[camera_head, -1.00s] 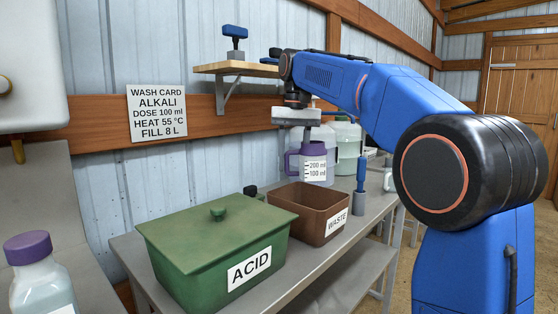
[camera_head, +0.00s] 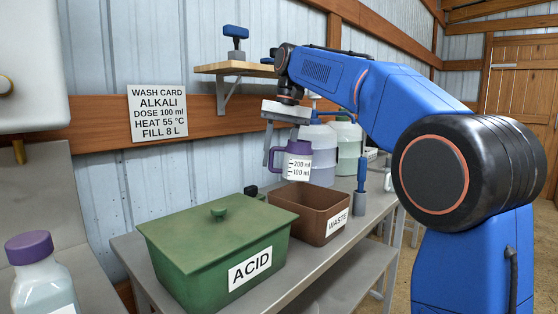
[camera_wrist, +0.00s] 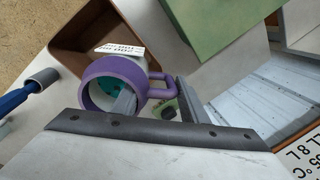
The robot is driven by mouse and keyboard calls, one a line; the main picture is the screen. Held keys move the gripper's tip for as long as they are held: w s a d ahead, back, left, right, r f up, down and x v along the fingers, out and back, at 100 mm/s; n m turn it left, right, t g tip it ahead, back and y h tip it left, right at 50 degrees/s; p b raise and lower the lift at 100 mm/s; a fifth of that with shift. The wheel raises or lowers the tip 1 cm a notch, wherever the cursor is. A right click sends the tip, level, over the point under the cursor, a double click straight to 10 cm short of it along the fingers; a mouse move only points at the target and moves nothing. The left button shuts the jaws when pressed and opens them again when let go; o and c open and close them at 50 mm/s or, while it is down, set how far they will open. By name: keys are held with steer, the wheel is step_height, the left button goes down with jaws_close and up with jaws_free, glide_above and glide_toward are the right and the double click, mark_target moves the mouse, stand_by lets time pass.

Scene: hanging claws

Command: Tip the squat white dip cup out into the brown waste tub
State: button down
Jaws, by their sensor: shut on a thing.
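One finger is over or in the mouth and the other is beside the handle; the exact contact is unclear. The tub (camera_wrist: 66,32) lies beyond the jug there.
A lidded green ACID box (camera_head: 215,250) stands left of the tub. A blue-handled tool in a grey holder (camera_head: 359,203) stands to its right. Large pale jugs (camera_head: 322,160) stand behind. A wooden shelf (camera_head: 237,68) is on the wall, left of my arm.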

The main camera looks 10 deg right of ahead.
steer(key=shift+a+r+y, duration=0.2)
steer(key=shift+r+y, duration=0.25)
steer(key=shift+y, duration=0.15)
steer(key=shift+a+r+y, duration=0.15)
steer(key=shift+r+y, duration=0.25)
steer(key=shift+y, duration=0.2)
steer(key=shift+r+y, duration=0.35)
steer(key=shift+y, duration=0.15)
steer(key=shift+a+r+t+y, duration=0.1)
steer(key=shift+r+t+y, duration=0.2)
steer(key=shift+y, duration=0.3)
steer(key=shift+r+y, duration=0.25)
steer(key=shift+y, duration=0.35)
steer(key=shift+r+y, duration=0.15)
steer(key=shift+y, duration=0.35)
